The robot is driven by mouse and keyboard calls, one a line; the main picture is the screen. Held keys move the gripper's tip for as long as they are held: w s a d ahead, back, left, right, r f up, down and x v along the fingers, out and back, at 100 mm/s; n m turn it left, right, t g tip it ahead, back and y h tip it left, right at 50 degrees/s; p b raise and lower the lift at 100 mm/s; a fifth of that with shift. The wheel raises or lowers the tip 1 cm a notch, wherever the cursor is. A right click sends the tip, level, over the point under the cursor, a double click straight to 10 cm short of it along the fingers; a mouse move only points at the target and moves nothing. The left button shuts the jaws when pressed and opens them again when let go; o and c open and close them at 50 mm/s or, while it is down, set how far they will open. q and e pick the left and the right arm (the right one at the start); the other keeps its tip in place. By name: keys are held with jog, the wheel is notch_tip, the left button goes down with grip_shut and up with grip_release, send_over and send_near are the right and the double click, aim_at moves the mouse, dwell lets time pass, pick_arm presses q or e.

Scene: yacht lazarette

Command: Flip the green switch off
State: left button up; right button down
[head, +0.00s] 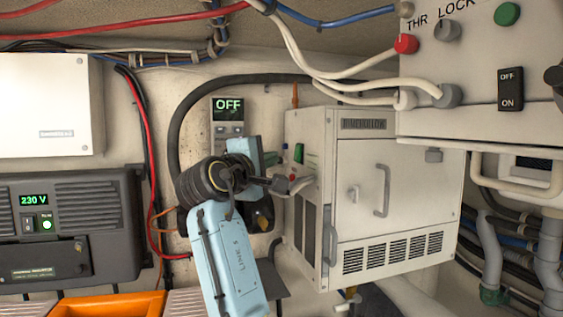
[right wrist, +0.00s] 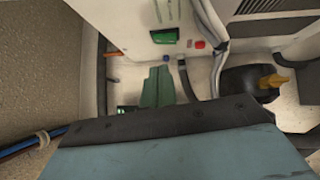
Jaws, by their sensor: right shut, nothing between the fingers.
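A small green switch (head: 299,153) sits on the narrow left side of the white generator box; a green rocker (right wrist: 165,38) shows beside a red button (right wrist: 199,44) in the right wrist view. Its exact tilt is too small to tell. My right gripper (head: 284,184) is shut and empty, close to that side face, just below the green switch. I cannot tell whether it touches the box. A small wall display (head: 228,105) behind my arm reads OFF. A green wedge-shaped piece (right wrist: 158,87) shows above my blue casing in the wrist view; its identity is unclear. My left gripper is out of view.
The generator box (head: 345,205) has handles and vents. A control panel (head: 480,65) with red and green buttons and a black OFF/ON rocker (head: 510,90) hangs at upper right. A dark 230 V unit (head: 75,225) stands left. Hoses and cables (head: 190,100) cross the wall around my arm.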

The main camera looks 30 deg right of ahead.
jog(key=v, duration=0.4)
jog(key=shift+a+b, duration=0.15)
jog(key=shift+b, duration=0.2)
